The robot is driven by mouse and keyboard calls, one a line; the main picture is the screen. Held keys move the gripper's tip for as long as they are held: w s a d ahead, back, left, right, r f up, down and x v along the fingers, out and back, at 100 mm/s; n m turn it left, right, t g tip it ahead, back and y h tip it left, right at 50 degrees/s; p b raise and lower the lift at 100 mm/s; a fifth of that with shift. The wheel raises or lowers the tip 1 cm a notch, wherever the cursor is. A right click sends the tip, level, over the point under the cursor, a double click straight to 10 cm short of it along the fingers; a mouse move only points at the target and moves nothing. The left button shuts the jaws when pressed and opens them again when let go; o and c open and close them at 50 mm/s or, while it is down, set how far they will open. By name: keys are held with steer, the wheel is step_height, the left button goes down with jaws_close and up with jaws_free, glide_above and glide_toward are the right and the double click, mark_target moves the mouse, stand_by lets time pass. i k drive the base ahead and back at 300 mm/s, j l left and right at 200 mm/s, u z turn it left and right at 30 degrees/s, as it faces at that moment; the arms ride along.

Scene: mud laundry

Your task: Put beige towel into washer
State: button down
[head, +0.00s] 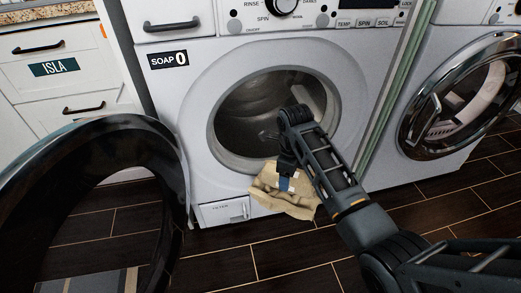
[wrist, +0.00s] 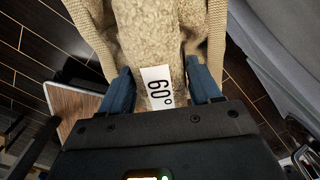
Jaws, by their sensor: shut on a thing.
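The beige towel (head: 287,192) hangs from my gripper (head: 285,178) just below and in front of the washer's round opening in the head view. My gripper is shut on the towel. In the wrist view the towel (wrist: 165,45) lies between the two blue fingers of my gripper (wrist: 163,88), with a white "60°" label (wrist: 157,87) showing. The washer (head: 199,120) stands behind, its drum (head: 255,115) open and dark inside. Its door (head: 160,150) is swung wide open to the left. My arm covers the lower right part of the opening.
A second machine with a round chrome-rimmed door (head: 409,137) stands at the right. White drawers (head: 30,62) marked "ISLA" are at the left. A striped mat (head: 95,283) lies at the lower left. Dark tiled floor (head: 240,262) is clear in front of the washer.

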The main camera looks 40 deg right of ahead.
mark_target(258, 132)
steer(key=i+l, duration=0.3)
steer(key=i, duration=0.15)
steer(key=i+l, duration=0.3)
steer(key=i, duration=0.15)
steer(key=i+l, duration=0.25)
steer(key=i, duration=0.25)
